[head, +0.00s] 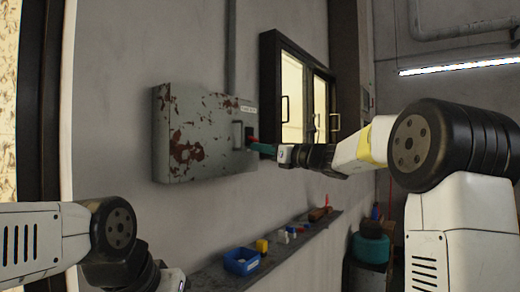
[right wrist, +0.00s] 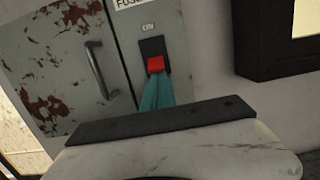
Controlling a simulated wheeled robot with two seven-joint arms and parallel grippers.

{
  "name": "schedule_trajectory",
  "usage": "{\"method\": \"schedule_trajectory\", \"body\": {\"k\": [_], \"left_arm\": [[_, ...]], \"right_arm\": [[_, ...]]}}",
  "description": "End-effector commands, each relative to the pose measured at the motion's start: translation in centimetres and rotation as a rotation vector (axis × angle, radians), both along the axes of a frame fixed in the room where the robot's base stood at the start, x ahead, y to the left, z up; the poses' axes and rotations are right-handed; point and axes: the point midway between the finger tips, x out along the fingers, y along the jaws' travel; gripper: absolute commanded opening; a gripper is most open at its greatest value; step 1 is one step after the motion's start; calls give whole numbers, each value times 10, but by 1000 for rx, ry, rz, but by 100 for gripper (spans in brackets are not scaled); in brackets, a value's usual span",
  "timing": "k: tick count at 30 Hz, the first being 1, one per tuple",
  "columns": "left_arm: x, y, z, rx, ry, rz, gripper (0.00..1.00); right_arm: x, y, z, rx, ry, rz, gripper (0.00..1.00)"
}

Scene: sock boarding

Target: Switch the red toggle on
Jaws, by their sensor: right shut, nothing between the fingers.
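The red toggle (right wrist: 155,64) sits in a dark recessed plate (right wrist: 151,47) beside the handle of the grey, rust-patched fuse box, and a small label is above it in the right wrist view. In the head view the toggle (head: 252,140) is a small red spot at the box's right edge. My right gripper (head: 256,147) is shut and empty, its teal fingers (right wrist: 157,93) reaching up to the toggle's lower edge. I cannot tell whether they touch it. My left arm is at the lower left in the head view; its gripper is out of frame.
The fuse box (head: 190,125) is on the grey wall, with a handle (right wrist: 100,70) left of the toggle. A dark-framed window (head: 295,95) is to the right. Below, a shelf (head: 215,275) carries a blue bin (head: 241,262), a yellow block (head: 262,246) and several small things.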

Motion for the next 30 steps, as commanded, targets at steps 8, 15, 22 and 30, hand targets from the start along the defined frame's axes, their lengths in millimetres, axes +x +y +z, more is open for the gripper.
{"method": "schedule_trajectory", "body": {"k": [8,15,22,30], "left_arm": [[0,0,0,0,0,0,0],[0,0,0,0,0,0,0],[0,0,0,0,0,0,0],[0,0,0,0,0,0,0]], "right_arm": [[-1,-2,3,-42,28,-1,0],[-2,-3,5,-71,49,0,0],[-3,-5,10,-138,93,-2,0],[-5,-8,22,-309,213,-2,0]]}}
